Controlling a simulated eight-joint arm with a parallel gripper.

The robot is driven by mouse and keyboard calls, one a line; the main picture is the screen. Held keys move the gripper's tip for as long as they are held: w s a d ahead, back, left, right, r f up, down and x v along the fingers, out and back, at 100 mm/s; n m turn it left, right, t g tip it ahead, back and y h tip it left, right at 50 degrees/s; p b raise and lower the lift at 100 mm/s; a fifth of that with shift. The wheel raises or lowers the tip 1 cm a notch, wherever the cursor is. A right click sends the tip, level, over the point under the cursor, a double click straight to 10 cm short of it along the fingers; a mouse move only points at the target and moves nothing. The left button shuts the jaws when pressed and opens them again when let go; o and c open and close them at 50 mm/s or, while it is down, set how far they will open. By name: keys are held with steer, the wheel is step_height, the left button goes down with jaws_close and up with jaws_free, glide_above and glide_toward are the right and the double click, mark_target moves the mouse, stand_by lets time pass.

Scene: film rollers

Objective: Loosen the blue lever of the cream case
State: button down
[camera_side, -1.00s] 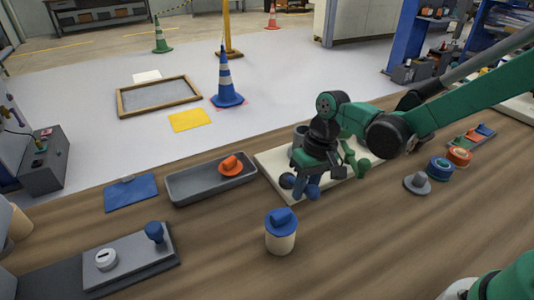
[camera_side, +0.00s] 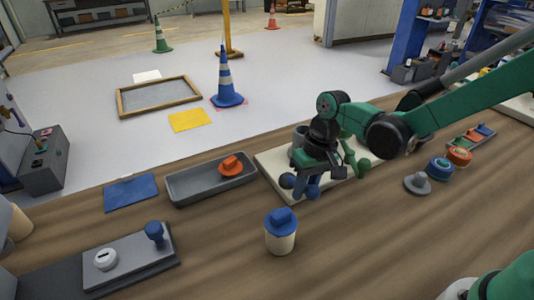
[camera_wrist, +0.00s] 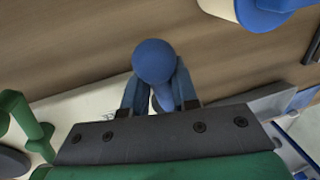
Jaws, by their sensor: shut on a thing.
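The cream case (camera_side: 270,161) lies flat on the wooden table under my gripper, and part of it shows in the wrist view (camera_wrist: 92,104). Its blue lever, with a round ball knob (camera_wrist: 154,62), stands between my fingers; the knob (camera_side: 287,181) also shows at the case's near edge in the side view. My gripper (camera_wrist: 152,103) is shut on the lever below the knob. The lever's base is hidden by my gripper. A green lever (camera_side: 351,157) stands to the right on the case and shows at the left edge of the wrist view (camera_wrist: 27,122).
A cream jar with a blue lid (camera_side: 281,240) stands in front of the case. A grey tray (camera_side: 190,186) with an orange part (camera_side: 231,166) lies to the left. A grey knob (camera_side: 417,184) and blue and orange rollers are right.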

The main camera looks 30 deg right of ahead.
steer(key=shift+s+d+n, duration=0.1)
steer(key=shift+s+n, duration=0.15)
steer(key=shift+n, duration=0.05)
steer(key=n, duration=0.1)
steer(key=d+n, duration=0.1)
steer(key=shift+w+d+n+g, duration=0.2)
steer(key=shift+n+g, duration=0.1)
steer(key=shift+g, duration=0.1)
steer(key=d+n, duration=0.1)
steer(key=n, duration=0.2)
steer(key=shift+w+d+n+g+h, duration=0.3)
steer(key=shift+w+d, duration=0.05)
steer(key=shift+w, duration=0.05)
steer(key=shift+w+d+n, duration=0.4)
steer(key=shift+d+n, duration=0.1)
steer(key=shift+n, duration=0.7)
steer(key=shift+w+d+n+g+h, duration=0.15)
steer(key=shift+w+d+n+g, duration=0.15)
steer(key=shift+n, duration=0.5)
steer(key=shift+w+d+n+g+h, duration=0.15)
steer(key=shift+w+n, duration=0.2)
steer(key=shift+n, duration=0.45)
steer(key=c, duration=0.7)
jaws_free()
steer(key=shift+o, duration=0.2)
steer(key=shift+w, duration=0.1)
